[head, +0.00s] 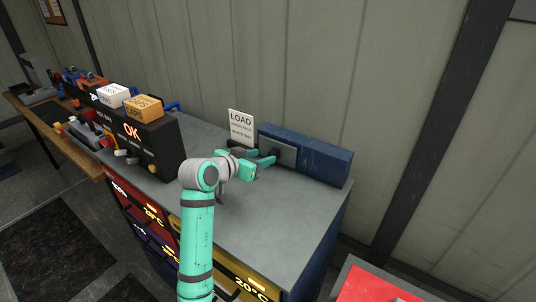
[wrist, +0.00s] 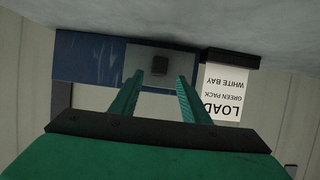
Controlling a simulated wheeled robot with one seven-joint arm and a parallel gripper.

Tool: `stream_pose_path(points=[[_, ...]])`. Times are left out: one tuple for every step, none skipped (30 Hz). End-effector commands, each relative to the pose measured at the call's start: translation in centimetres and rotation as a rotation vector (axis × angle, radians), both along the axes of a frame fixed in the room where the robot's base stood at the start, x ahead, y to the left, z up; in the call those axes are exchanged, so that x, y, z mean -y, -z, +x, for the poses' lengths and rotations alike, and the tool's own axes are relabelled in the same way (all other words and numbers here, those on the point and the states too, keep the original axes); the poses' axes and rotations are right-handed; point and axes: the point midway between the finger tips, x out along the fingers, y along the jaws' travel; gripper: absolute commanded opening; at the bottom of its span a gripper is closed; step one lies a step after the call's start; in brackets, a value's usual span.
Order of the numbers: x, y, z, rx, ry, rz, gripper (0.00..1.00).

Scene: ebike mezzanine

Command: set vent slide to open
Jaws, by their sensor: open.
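A long blue box (head: 325,163) stands at the back of the grey bench top, against the wall. A grey plate (head: 285,154) is on its front, toward its left end; I take this to be the vent slide. In the wrist view, which is upside down, the plate (wrist: 134,65) carries a small dark knob (wrist: 159,67). My gripper (head: 265,157) is open in front of the plate. In the wrist view my gripper (wrist: 159,80) has its fingers apart, one on each side of the knob. I cannot tell whether they touch it. No open or closed marking is readable.
A white LOAD sign (head: 241,128) stands just left of the blue box, close to my gripper; it also shows in the wrist view (wrist: 224,92). A black unit (head: 150,145) with an OK display and levers stands further left. The bench top (head: 270,215) in front is clear.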

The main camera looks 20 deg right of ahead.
Motion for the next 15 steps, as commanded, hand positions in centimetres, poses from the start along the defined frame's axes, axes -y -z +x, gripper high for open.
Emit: stream_pose_path(points=[[0.7, 0.3, 0.5, -0.001, 0.002, 0.000, 0.42], [1.1, 0.5, 0.8, -0.001, 0.002, 0.000, 0.42], [1.6, 0.8, 1.2, -0.001, 0.001, 0.001, 0.42], [1.8, 1.0, 1.4, -0.001, 0.000, 0.000, 0.42], [2.1, 1.1, 1.7, -0.001, 0.000, 0.000, 0.42], [2.4, 1.3, 2.0, -0.001, -0.001, 0.000, 0.42], [2.6, 1.4, 2.2, -0.001, -0.003, -0.001, 0.42], [2.7, 1.5, 2.4, -0.001, -0.004, 0.000, 0.42], [2.9, 1.7, 2.6, -0.001, -0.004, 0.000, 0.42], [3.1, 1.8, 2.7, -0.001, -0.004, 0.000, 0.42], [3.2, 1.8, 2.8, 0.000, -0.004, 0.000, 0.42], [3.3, 1.9, 2.9, 0.000, -0.004, 0.000, 0.42], [3.3, 1.9, 3.0, 0.000, -0.005, 0.000, 0.42], [3.4, 2.0, 3.1, 0.000, -0.005, 0.000, 0.42], [3.4, 2.0, 3.1, -0.001, -0.006, -0.001, 0.42]])
